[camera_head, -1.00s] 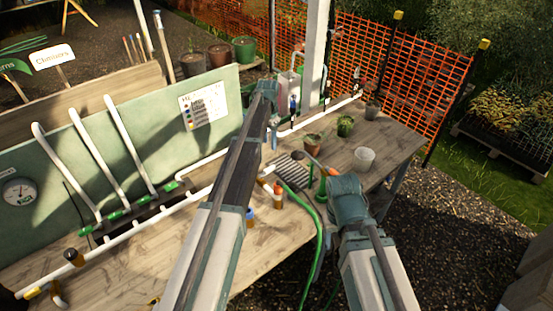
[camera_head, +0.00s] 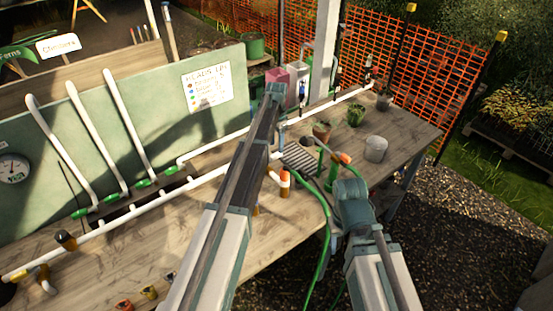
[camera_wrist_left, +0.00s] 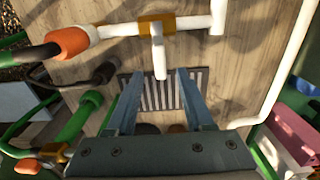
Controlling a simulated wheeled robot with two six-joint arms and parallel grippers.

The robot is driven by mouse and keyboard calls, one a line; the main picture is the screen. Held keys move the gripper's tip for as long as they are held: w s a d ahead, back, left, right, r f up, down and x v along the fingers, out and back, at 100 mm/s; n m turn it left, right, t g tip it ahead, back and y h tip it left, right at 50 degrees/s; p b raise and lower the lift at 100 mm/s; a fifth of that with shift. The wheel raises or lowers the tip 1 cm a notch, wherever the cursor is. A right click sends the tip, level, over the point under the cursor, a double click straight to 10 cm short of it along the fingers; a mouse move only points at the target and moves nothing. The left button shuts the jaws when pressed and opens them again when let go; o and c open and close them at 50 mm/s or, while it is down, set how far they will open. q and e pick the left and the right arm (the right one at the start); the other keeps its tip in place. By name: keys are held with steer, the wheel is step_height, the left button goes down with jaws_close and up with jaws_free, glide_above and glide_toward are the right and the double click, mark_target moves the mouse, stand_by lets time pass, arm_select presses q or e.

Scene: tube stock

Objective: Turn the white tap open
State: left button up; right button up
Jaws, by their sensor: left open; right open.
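In the left wrist view a white pipe with a brass-coloured tee (camera_wrist_left: 157,25) runs across the top. A short white piece (camera_wrist_left: 159,58), which looks like the white tap, juts from the tee towards the gap between my left fingers. My left gripper (camera_wrist_left: 159,80) is open and empty, with its two fingers on either side of that gap and no clear contact. In the head view my left gripper (camera_head: 278,120) is over the bench near the grate, its fingertips partly hidden by the arm.
A slotted grate (camera_head: 300,158) lies in the bench (camera_head: 150,250). A green hose (camera_head: 325,240) hangs over the front edge. Plant pots (camera_head: 356,113) and a pale cup (camera_head: 376,148) stand at the right. White pipes with green fittings (camera_head: 146,183) line the left panel.

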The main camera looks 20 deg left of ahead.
mark_target(276, 154)
arm_select(q)
step_height(276, 154, down, 4)
steer(key=b, duration=0.3)
steer(key=shift+f, duration=0.25)
jaws_close()
stand_by(1.2)
